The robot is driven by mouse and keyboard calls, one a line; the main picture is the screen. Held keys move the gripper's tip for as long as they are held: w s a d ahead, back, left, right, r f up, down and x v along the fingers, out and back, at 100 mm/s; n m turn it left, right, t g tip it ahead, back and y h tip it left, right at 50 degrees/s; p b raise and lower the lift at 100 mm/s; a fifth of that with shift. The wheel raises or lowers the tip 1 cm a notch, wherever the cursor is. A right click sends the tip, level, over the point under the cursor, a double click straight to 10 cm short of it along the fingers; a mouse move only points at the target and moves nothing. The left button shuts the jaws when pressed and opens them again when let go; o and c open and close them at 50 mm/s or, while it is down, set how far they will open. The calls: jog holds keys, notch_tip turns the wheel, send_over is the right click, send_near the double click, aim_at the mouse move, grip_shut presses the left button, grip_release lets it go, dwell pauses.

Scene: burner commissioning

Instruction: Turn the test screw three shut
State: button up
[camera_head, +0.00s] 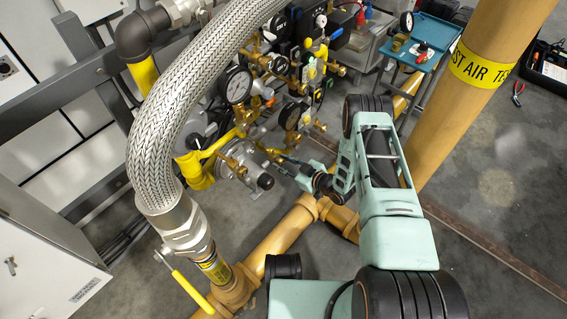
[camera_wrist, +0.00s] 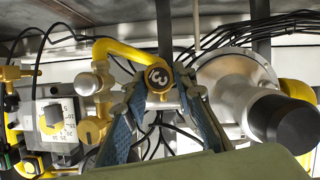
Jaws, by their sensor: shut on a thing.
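Test screw three, a brass fitting with a round black "3" marker (camera_wrist: 158,77), is in the middle of the wrist view. My gripper (camera_wrist: 160,92) has its two blue-grey fingers closing in from below, one on each side of it, and is shut on it. In the head view my gripper (camera_head: 272,154) reaches left from my arm to the brass fittings by the grey regulator. The screw itself is too small and covered there to make out.
A yellow bent pipe (camera_wrist: 118,50) runs left of the marker. A silver regulator with a black cap (camera_wrist: 283,122) is close on the right, and a grey dial box (camera_wrist: 58,122) on the left. A braided hose (camera_head: 165,130) and a pressure gauge (camera_head: 237,84) crowd the head view.

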jog(key=shift+d, duration=0.1)
grip_shut()
jog(key=m+g+y, duration=0.1)
jog(key=m, duration=0.1)
jog(key=shift+w+d+m+g, duration=0.1)
jog(key=shift+w+m+g, duration=0.05)
jog(key=shift+m+g, duration=0.2)
jog(key=m+g+y, duration=0.1)
jog(key=m, duration=0.1)
jog(key=m+g+y, duration=0.1)
jog(key=m, duration=0.1)
jog(key=shift+d+f+m+y, duration=0.1)
jog(key=shift+f+m+y, duration=0.1)
jog(key=shift+m+y, duration=0.15)
jog(key=o, duration=1.1)
grip_release()
jog(key=shift+o, duration=0.3)
jog(key=shift+w, duration=0.1)
jog(key=shift+r, duration=0.1)
notch_tip(320, 180, up, 10)
